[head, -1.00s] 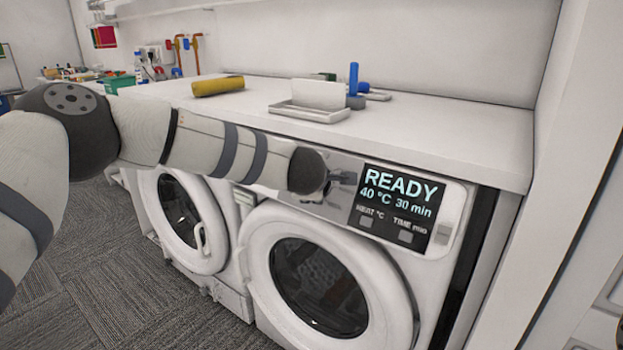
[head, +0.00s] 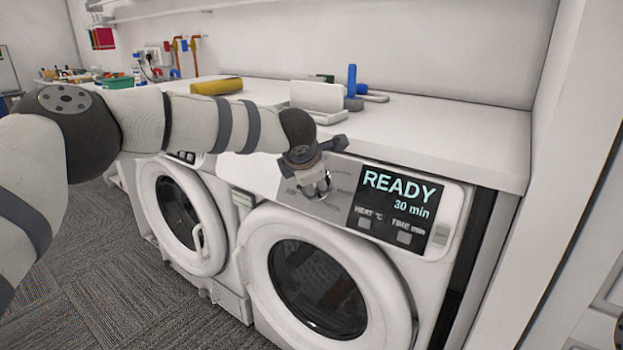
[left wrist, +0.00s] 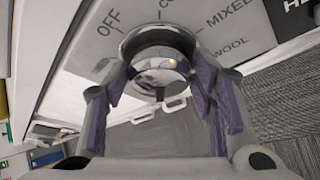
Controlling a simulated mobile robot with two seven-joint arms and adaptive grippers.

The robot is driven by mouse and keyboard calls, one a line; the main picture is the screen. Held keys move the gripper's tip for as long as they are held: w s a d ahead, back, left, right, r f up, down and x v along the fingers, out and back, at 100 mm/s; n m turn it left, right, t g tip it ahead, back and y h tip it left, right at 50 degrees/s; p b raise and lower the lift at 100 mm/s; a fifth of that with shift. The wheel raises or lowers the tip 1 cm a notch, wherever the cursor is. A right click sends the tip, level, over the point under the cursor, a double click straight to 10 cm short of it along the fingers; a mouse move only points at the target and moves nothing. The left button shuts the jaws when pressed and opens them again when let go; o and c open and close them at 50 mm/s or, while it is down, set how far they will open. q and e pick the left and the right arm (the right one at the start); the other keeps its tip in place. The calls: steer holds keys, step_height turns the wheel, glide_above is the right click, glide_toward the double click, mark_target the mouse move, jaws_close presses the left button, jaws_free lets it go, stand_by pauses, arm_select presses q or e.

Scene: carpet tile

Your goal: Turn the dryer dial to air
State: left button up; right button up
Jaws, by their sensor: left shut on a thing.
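The dryer (head: 445,190) is the right-hand machine, with a round glass door and a dark display (head: 400,212) reading READY and 30 min. Its round metallic dial (left wrist: 160,64) shows in the left wrist view, on a panel with the words OFF, MIXED and WOOL and another word cut off at "CO". My left gripper (head: 320,190) is at the panel left of the display. In the left wrist view its purple-padded fingers (left wrist: 160,85) are shut on the dial, one on each side. The dial's pointer and the air label cannot be made out. My right gripper is not in view.
A second front-loading machine (head: 205,225) stands left of the dryer. On the white counter (head: 440,120) above lie a yellow roll (head: 216,86), a white block (head: 317,97) and a blue-handled tool (head: 352,80). A wall closes off the right side.

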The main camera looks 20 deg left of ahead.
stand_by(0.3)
arm_select(q)
steer(key=o, duration=1.1)
steer(key=v, duration=1.2)
